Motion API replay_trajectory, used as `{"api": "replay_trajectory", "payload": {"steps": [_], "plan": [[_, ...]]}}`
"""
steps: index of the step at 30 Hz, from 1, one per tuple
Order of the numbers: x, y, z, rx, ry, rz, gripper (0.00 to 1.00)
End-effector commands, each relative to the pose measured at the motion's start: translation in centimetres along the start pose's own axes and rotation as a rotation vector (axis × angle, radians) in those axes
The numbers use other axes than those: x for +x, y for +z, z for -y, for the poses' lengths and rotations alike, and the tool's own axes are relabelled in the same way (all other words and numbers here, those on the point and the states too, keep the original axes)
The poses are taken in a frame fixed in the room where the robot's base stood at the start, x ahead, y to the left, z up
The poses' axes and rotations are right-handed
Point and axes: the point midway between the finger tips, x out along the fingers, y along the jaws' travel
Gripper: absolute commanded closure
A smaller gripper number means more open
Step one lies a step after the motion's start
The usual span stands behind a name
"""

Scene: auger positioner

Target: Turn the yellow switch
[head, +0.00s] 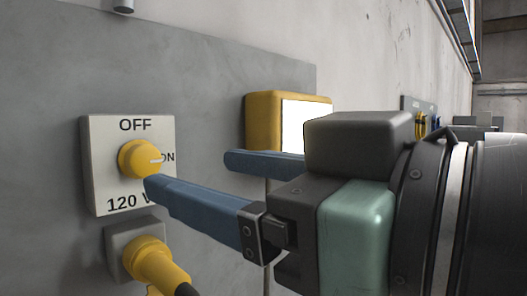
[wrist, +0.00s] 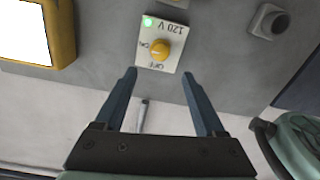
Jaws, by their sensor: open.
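The yellow switch (head: 138,158) is a round knob on a white plate (head: 102,180) marked OFF, ON and 120 V. Its white pointer line points right, toward ON. My gripper (head: 188,174) has blue fingers, open and empty. In the head view the nearer fingertip is just below and right of the knob, partly covering the 120 V label; contact cannot be told. In the wrist view the knob (wrist: 161,49) appears upside down, beyond and roughly centred between the fingertips (wrist: 160,75). A green light (wrist: 148,22) shows on the plate there.
A yellow plug (head: 152,262) sits in a grey socket below the switch plate. A yellow box with a white face (head: 262,112) is mounted to the right, behind my gripper. A grey fitting (wrist: 268,21) is at upper right in the wrist view.

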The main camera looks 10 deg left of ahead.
Motion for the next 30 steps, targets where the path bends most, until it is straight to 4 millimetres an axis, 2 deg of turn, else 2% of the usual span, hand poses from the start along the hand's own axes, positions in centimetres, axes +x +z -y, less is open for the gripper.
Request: {"api": "replay_trajectory", "payload": {"steps": [9, 15, 20, 28, 30], "plan": [[6.7, -0.2, 0.1, 0.001, -0.005, 0.001, 0.28], [9.5, -0.1, 0.1, 0.001, -0.003, 0.000, 0.28], [10.3, -0.1, 0.0, 0.001, -0.001, 0.000, 0.28], [10.4, 0.0, 0.0, 0.001, -0.001, -0.001, 0.28], [10.4, 0.0, 0.0, 0.001, -0.001, -0.001, 0.41]]}}
